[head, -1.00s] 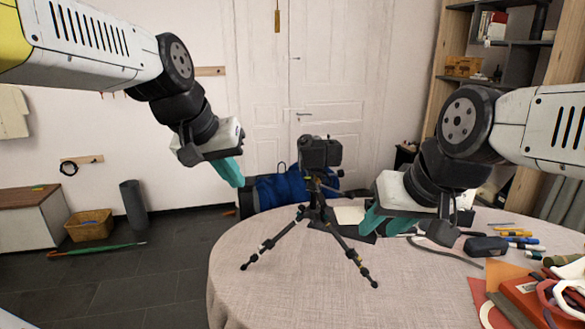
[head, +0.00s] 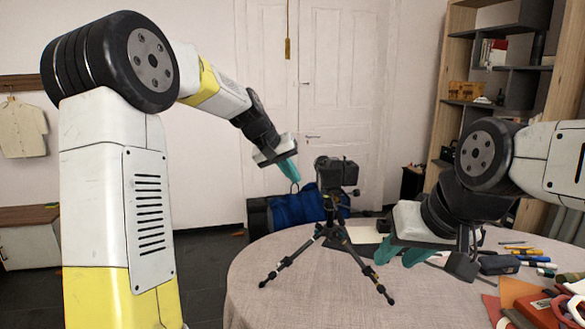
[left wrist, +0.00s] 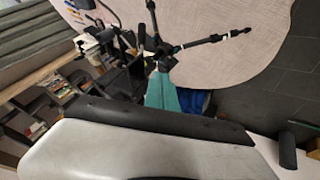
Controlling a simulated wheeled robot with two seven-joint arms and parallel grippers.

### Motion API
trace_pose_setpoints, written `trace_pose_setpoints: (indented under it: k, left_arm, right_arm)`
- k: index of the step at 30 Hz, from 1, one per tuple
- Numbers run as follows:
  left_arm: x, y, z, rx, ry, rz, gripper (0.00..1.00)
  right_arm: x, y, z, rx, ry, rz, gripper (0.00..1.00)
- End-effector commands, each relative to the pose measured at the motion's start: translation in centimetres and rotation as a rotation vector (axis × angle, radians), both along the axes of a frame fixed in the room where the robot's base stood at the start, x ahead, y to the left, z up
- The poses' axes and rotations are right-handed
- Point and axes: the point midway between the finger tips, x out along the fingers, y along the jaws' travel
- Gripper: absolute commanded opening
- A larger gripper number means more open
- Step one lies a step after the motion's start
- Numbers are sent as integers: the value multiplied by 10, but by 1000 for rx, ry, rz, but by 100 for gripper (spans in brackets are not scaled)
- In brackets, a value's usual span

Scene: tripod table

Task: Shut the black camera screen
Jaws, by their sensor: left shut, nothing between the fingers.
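The black camera (head: 337,172) sits upright on a black tripod (head: 336,235) on the round table. Its screen cannot be told apart from the dark body at this size. My left gripper (head: 295,180) is shut and empty, its teal fingertips just left of the camera and a little apart from it in the picture. In the left wrist view its teal fingers (left wrist: 160,78) point toward the tripod (left wrist: 165,50), with the dark camera (left wrist: 124,78) beside them, hard to make out. My right gripper (head: 398,254) is low over the table, right of the tripod, its teal fingers apart and empty.
The round cloth-covered table (head: 300,300) has pens, a dark case (head: 498,264) and red items at the right. Its front and left are clear. A blue bag (head: 295,210) lies behind the table. A shelf (head: 470,90) stands at the right.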

Motion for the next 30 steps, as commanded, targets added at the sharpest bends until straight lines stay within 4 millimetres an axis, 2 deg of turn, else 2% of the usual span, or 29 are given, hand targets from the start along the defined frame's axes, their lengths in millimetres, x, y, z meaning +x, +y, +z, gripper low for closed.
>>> trace_pose_setpoints:
  k: [1,6,10,15,30]
  left_arm:
    - [4,-6,-11,0,4,-3,0]
    - [18,-22,-36,0,2,-3,0]
    - [19,-43,-33,1,-1,-5,0]
    - [20,-55,-33,1,0,-1,0]
    - [20,-60,-32,1,0,2,0]
  right_arm:
    - [0,0,0,0,0,0,36]
    - [0,0,0,0,0,0,36]
    - [0,0,0,0,0,0,36]
    - [0,0,0,0,0,0,36]
    - [0,0,0,0,0,0,36]
